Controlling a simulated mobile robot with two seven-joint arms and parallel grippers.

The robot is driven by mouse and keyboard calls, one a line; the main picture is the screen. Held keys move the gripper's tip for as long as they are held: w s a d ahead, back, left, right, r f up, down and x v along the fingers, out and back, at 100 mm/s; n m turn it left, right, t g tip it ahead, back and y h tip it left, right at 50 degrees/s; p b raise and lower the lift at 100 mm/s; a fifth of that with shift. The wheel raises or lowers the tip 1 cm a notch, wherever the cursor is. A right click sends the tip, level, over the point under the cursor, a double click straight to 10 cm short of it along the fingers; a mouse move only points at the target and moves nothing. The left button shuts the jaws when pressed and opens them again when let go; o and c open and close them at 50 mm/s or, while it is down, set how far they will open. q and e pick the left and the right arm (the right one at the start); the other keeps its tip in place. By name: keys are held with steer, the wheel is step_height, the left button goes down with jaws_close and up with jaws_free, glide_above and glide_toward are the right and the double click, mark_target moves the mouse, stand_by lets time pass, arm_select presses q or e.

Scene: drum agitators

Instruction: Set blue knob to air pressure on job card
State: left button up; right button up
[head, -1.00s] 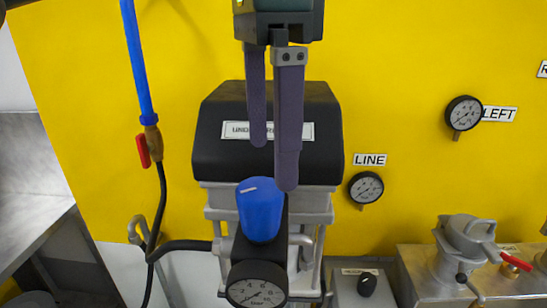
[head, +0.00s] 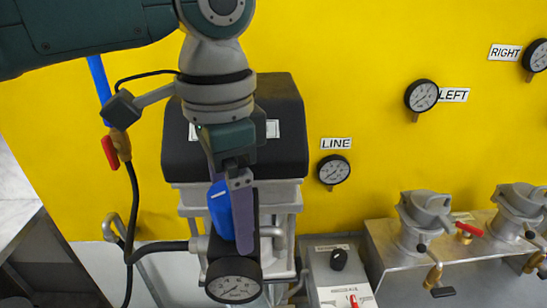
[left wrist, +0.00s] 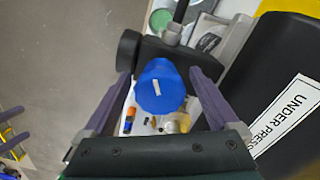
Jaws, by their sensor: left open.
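The blue knob (head: 220,210) stands upright on the regulator above a round black pressure gauge (head: 234,281). My left gripper (head: 230,225) reaches down over it in the head view, with one purple finger in front of the knob's right side. In the left wrist view the blue knob (left wrist: 160,86) lies between the two open fingers (left wrist: 160,78), and gaps show beside it. A white mark shows on the knob's top. The gauge's reading is too small to tell for certain. I see no job card. My right gripper is not in view.
A black cover (head: 285,130) with a partly hidden label stands right behind my gripper. A red-handled valve (head: 112,150) and hose are at left. A LINE gauge (head: 333,170) and a LEFT gauge (head: 421,96) are on the yellow wall. A control box (head: 338,270) stands at right.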

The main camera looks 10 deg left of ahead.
arm_select(q)
steer(key=c, duration=1.4)
steer(key=shift+r, duration=0.1)
steer(key=m+p, duration=0.1)
steer(key=m, duration=0.3)
steer(key=m+p, duration=0.1)
steer(key=m, duration=0.3)
steer(key=shift+m, duration=0.3)
steer(key=m, duration=0.9)
steer(key=shift+d, duration=0.1)
